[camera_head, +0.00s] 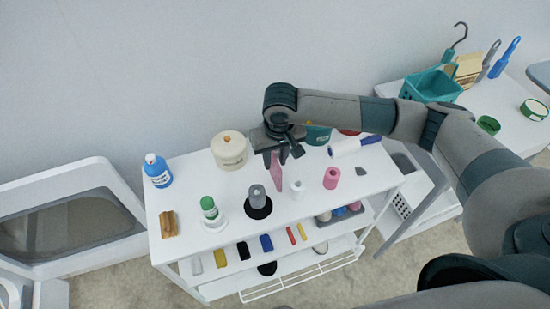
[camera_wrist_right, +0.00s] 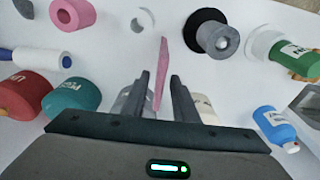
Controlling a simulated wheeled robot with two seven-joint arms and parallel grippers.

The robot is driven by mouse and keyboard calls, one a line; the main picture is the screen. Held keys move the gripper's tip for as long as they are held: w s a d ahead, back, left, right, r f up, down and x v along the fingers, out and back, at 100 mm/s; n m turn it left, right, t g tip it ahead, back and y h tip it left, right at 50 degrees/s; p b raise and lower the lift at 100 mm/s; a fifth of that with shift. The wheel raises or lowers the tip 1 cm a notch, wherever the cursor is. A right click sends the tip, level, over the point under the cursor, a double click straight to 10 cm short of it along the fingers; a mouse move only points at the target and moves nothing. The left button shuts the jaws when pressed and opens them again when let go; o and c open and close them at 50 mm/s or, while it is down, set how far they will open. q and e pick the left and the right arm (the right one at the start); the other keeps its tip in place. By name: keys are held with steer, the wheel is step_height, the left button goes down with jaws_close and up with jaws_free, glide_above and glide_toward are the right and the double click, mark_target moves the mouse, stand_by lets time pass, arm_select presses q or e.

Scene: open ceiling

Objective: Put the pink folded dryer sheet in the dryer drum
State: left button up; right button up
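The pink folded dryer sheet (camera_head: 276,171) stands upright as a thin pink slab on the white shelf top, below my right gripper (camera_head: 283,151). In the right wrist view, the pink sheet (camera_wrist_right: 161,72) is between the two fingers of my right gripper (camera_wrist_right: 160,80). The fingers are apart, with a gap visible on each side of the sheet. No dryer drum can be made out; a white-framed door with a dark window (camera_head: 65,222) is at the left, perhaps part of the dryer. My left gripper is not in view.
The white shelf (camera_head: 305,207) also holds a blue bottle (camera_head: 157,171), a cream canister (camera_head: 229,150), a grey roll on a black disc (camera_head: 257,197), a green-capped bottle (camera_head: 209,208) and a pink roll (camera_head: 331,177). A teal basket (camera_head: 432,86) stands on the right-hand table.

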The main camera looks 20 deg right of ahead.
steer(key=shift+r, duration=0.75)
steer(key=r, duration=0.1)
steer(key=r+b, duration=0.1)
steer(key=r, duration=0.1)
steer(key=shift+s, duration=0.3)
step_height(320, 180, up, 3)
steer(key=shift+s+f+b, duration=0.1)
steer(key=shift+s+b, duration=0.05)
steer(key=shift+b, duration=0.45)
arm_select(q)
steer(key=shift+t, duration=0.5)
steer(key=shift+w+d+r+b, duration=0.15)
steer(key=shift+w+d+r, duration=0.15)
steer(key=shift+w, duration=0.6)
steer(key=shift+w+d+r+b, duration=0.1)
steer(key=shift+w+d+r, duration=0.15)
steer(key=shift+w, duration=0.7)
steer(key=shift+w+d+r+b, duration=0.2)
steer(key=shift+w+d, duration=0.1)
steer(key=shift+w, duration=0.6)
arm_select(e)
steer(key=shift+s+r, duration=0.2)
steer(key=shift+r, duration=0.95)
steer(key=shift+s+r, duration=0.2)
steer(key=shift+r, duration=0.9)
